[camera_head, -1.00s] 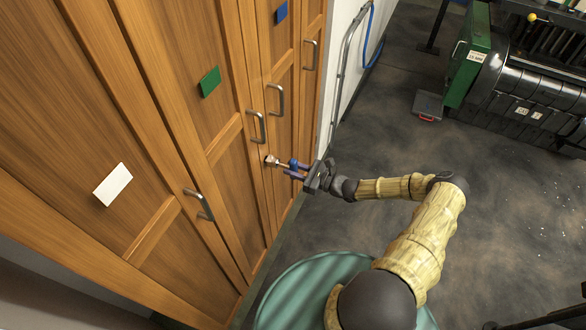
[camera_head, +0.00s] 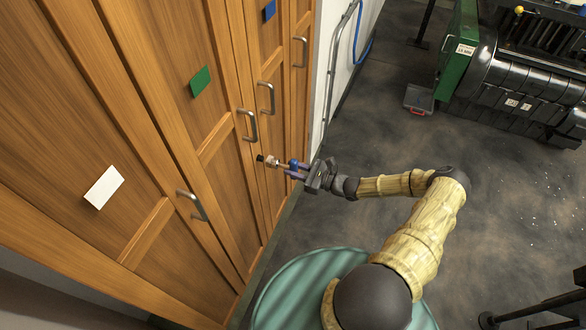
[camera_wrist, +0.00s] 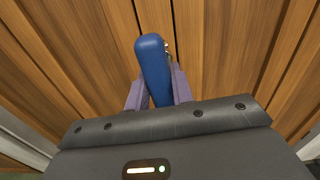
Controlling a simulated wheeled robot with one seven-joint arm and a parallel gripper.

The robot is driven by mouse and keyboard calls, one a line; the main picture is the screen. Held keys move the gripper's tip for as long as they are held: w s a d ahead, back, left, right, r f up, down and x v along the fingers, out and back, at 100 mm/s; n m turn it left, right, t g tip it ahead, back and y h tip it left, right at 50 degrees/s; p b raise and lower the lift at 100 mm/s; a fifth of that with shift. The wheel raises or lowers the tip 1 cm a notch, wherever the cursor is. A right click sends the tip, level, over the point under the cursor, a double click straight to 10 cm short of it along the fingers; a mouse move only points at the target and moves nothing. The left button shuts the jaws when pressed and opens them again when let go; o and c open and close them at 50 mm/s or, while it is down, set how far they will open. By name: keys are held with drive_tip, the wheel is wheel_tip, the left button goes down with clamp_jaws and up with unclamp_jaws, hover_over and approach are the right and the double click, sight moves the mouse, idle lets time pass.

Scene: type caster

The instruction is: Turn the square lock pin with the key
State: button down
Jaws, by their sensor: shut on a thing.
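The key (camera_head: 271,162) has a blue handle and a light metal head facing the wooden cabinet. My gripper (camera_head: 290,170) is shut on its blue handle, which also shows between the purple fingers in the wrist view (camera_wrist: 153,68). The lock pin (camera_head: 260,158) shows as a small dark spot on the cabinet door, just left of the key's head. The key's head appears slightly apart from it, though the gap is small. The pin's shape is too small to tell. In the wrist view the lock is hidden and the key's head is mostly hidden behind the handle.
The wooden cabinet (camera_head: 150,130) has several doors with metal handles; one handle (camera_head: 250,126) is just above the lock. White, green and blue plates mark the doors. A green and black machine (camera_head: 510,85) stands at the back right. The floor between is mostly clear.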

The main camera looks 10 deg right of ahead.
drive_tip(key=shift+v, duration=2)
drive_tip(key=c, duration=1.9)
unclamp_jaws()
clamp_jaws()
